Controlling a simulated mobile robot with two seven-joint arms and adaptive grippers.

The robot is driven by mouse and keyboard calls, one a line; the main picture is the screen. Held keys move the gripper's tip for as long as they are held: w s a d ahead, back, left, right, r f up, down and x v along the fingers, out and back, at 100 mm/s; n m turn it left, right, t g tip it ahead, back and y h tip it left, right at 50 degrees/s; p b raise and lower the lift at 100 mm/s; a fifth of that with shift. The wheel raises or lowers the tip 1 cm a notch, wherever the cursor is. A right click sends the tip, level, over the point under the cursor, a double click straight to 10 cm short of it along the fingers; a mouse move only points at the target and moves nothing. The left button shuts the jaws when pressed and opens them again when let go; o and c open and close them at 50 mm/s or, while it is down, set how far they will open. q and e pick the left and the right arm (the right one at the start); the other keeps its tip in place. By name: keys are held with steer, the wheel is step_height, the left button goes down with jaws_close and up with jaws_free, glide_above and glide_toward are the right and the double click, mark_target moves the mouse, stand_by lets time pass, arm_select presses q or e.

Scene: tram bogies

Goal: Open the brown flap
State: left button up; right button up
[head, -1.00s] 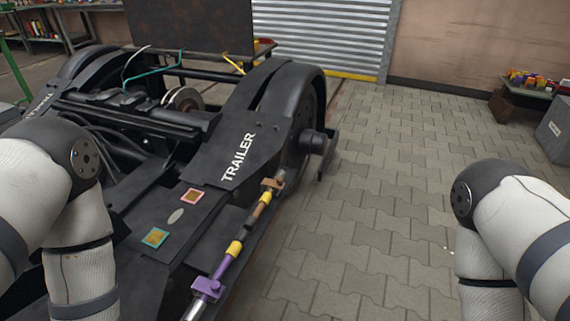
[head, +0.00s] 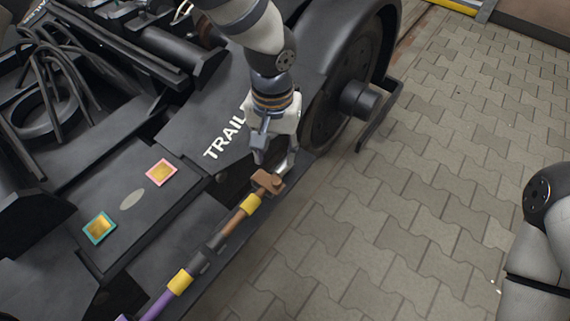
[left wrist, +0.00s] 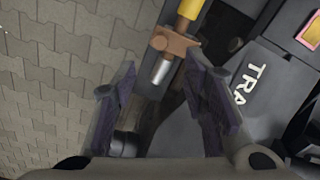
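The brown flap (head: 266,182) is a small brown clamp-like piece at the upper end of the pipe beside the bogie's edge; I cannot tell whether it is open or closed. In the left wrist view the brown flap (left wrist: 175,43) lies just beyond the fingertips, with a bare metal pipe end (left wrist: 161,72) below it. My left gripper (head: 274,160) points down just above the flap. Its two fingers (left wrist: 163,68) are spread apart, with nothing held between them. My right gripper is out of view.
The pipe has yellow bands (head: 180,281) and a purple lower part (head: 158,305). The black bogie frame reads "TRAILER" and carries a pink-edged square (head: 161,172) and a teal-edged square (head: 100,227). A wheel hub (head: 358,98) sticks out behind. The paved floor (head: 440,180) is clear.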

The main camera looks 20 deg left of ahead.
mark_target(276, 180)
arm_select(q)
step_height(276, 180, down, 10)
steer(key=shift+s+r+b, duration=0.1)
steer(key=shift+b, duration=0.55)
steer(key=shift+c, duration=0.2)
jaws_close()
